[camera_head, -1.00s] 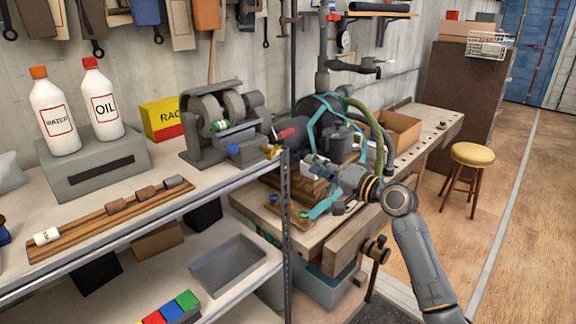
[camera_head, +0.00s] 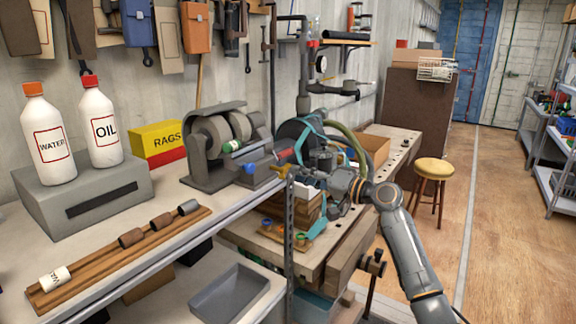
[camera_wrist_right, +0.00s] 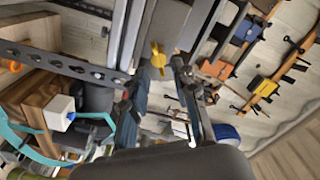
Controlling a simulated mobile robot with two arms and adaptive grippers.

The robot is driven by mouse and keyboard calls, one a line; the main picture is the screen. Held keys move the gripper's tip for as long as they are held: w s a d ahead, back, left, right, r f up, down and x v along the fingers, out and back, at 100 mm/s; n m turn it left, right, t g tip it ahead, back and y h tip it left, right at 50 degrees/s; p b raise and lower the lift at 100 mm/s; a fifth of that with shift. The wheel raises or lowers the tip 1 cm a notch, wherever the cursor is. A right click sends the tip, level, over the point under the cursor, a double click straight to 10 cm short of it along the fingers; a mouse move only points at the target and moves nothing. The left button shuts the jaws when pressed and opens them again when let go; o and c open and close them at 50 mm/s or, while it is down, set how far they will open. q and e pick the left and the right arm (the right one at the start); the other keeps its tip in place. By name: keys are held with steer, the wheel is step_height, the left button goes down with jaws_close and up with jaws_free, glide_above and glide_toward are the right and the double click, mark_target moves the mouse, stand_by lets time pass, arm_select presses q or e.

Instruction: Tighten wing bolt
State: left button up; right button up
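The yellow wing bolt (camera_head: 281,171) sits at the right end of the grey grinder-like machine (camera_head: 222,140), by the shelf corner. In the right wrist view the wing bolt (camera_wrist_right: 158,57) shows just beyond and between my fingertips, apart from them. My right gripper (camera_head: 304,179) reaches in from the right, close to the bolt. In the wrist view the right gripper (camera_wrist_right: 160,80) has its fingers spread with nothing between them. Its fingertips are hard to make out in the head view. My left gripper is in neither view.
The shelf's perforated metal post (camera_head: 289,230) stands just below the bolt. A workbench (camera_head: 335,250) with wooden blocks, hoses and a cardboard box is behind my right arm. Water and oil bottles (camera_head: 101,122) and a rags box (camera_head: 160,142) are left. A yellow stool (camera_head: 434,168) stands on open floor.

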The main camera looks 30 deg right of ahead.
mark_target(288, 170)
steer(key=p+x, duration=0.1)
steer(key=x, duration=0.3)
steer(key=shift+w, duration=0.4)
jaws_close()
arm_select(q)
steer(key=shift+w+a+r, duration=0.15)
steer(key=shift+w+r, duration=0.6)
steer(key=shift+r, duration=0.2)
